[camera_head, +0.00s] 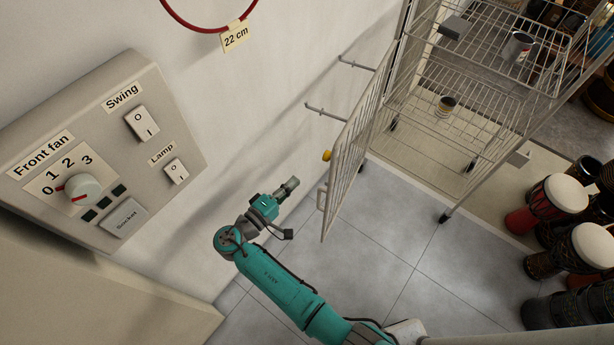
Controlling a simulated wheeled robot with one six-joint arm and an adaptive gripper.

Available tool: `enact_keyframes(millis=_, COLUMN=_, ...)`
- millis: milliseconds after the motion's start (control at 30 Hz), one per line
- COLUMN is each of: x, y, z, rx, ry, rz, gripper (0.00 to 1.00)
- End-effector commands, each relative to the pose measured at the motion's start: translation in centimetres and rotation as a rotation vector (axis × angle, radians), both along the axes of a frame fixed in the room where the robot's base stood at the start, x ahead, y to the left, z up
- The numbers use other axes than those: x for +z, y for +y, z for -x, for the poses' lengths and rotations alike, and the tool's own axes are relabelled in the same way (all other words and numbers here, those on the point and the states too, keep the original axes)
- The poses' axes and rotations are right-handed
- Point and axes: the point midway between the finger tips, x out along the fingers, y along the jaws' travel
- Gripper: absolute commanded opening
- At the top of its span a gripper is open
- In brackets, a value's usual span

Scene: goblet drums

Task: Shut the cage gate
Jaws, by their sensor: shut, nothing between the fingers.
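The cage (480,72) is a tall wire frame with shelves at the upper right. Its wire gate (345,150) stands open, swung out from the cage's left side toward the viewer. A yellow knob (327,156) sits on the wall-facing side of the gate, and a small handle-like loop (321,197) is at its near edge. My gripper (292,184) is shut and empty. It is to the left of the gate, between it and the wall, apart from the gate.
A control panel (100,150) with switches is on the left wall. Two hooks (328,112) project from the wall near the gate. Several goblet drums (565,195) stand at the right. Cans (517,47) sit on the cage shelves. The tiled floor (390,250) before the cage is clear.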

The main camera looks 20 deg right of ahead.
Motion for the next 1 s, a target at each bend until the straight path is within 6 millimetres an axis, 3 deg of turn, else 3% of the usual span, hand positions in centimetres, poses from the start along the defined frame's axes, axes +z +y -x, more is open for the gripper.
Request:
enact_keyframes(millis=533, x=-0.1, y=-8.3, z=-5.0, rx=-0.002, ry=0.002, rz=-0.003, gripper=0.0)
enact_keyframes(millis=700, x=-0.1, y=-9.7, z=-3.1, rx=0.001, ry=0.002, rz=-0.002, gripper=0.0)
enact_keyframes(millis=1000, x=-0.1, y=-10.7, z=-2.2, rx=0.001, ry=0.002, rz=-0.003, gripper=0.0)
